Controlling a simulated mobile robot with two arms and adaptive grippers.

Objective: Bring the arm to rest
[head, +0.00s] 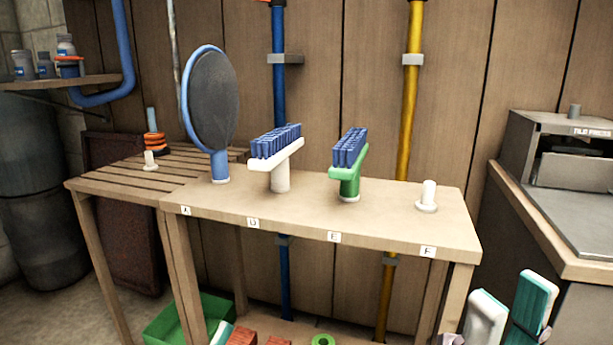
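My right gripper (515,293) shows at the bottom right edge, in front of the bench's right end and the grey machine. Its two white and teal fingers stand up, apart, with nothing visible between them. Its wrist is below the picture. A small white and teal tip (222,333) at the bottom edge, left of centre, may be a finger of my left gripper. Too little of it shows to tell its state.
A wooden bench (310,217) carries a blue-rimmed paddle (212,105), a white brush (278,160), a green brush (348,165) and a bare white peg (428,197). The grey machine (570,150) stands right. A green crate (170,322) and red blocks (243,336) are low.

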